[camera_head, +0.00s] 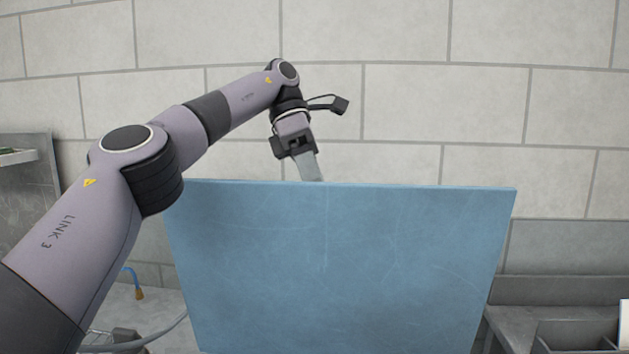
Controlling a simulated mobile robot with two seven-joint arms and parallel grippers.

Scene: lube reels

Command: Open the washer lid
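The washer lid (330,265) is a large blue panel in the middle of the head view. It stands raised, nearly upright, with its broad face toward me, and it hides the washer's inside and most of what is behind it. My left gripper (308,168) is at the lid's top edge, left of its middle. Its fingers point down and their tips pass out of sight behind the edge. I cannot tell whether they touch the lid or how far apart they are. My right gripper is not in view.
A pale block wall (480,110) stands behind the lid. A grey bench with an open compartment tray (580,335) is at the lower right. A metal shelf (25,157) is at the left edge. A blue hose with an orange tip (139,293) hangs at the lower left.

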